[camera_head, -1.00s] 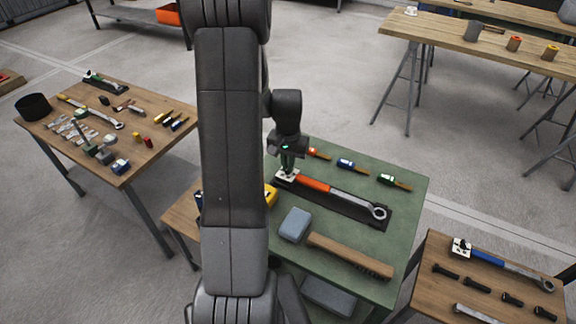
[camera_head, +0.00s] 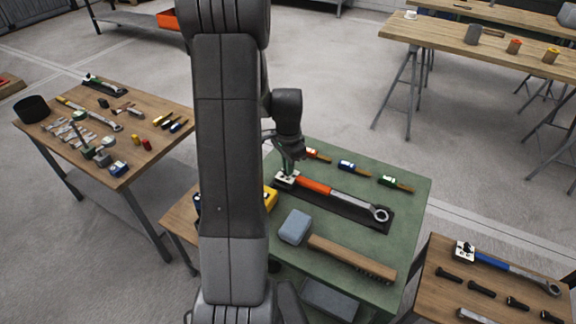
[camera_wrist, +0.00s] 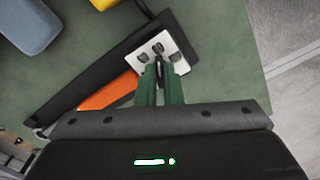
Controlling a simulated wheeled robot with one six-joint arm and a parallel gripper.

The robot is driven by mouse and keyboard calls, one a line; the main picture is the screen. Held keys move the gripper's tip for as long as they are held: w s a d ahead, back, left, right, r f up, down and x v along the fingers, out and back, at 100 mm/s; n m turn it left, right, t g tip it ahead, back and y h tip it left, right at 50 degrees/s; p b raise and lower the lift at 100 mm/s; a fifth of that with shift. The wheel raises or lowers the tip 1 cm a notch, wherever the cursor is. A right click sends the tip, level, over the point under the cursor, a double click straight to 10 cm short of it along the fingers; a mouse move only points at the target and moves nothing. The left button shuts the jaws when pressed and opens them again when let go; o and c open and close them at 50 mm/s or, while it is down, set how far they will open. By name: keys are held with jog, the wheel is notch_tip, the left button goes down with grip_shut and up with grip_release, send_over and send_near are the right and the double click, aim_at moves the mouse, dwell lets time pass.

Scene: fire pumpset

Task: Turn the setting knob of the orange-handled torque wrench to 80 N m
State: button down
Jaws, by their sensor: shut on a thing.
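The orange-handled torque wrench (camera_head: 316,187) lies in a dark tray (camera_head: 345,208) on the green-topped table. Its ring head points right, and a white plate (camera_head: 283,178) is at its left end. In the wrist view the white plate (camera_wrist: 178,51) carries several small dark pieces, and part of the orange handle (camera_wrist: 108,93) shows beside my fingers. My gripper (camera_wrist: 160,72) points down at the plate, its green fingers close together on the setting knob (camera_wrist: 159,58). The fingers mostly hide the knob, and I cannot read any setting. In the head view my gripper (camera_head: 288,165) is small and partly shaded.
A grey-blue block (camera_head: 295,227) and a wooden-handled brush (camera_head: 352,257) lie in front of the tray. Several small coloured-handled tools lie behind it. A blue-handled wrench (camera_head: 490,257) lies on the right table. A yellow thing (camera_head: 271,198) is left of the tray.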

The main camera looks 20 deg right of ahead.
dwell(0.5)
jog(key=c, duration=1.6)
grip_release()
jog(key=shift+o, duration=0.2)
notch_tip(320, 180, up, 14)
jog(key=shift+f, duration=0.15)
notch_tip(320, 180, down, 14)
jog(key=shift+r, duration=0.1)
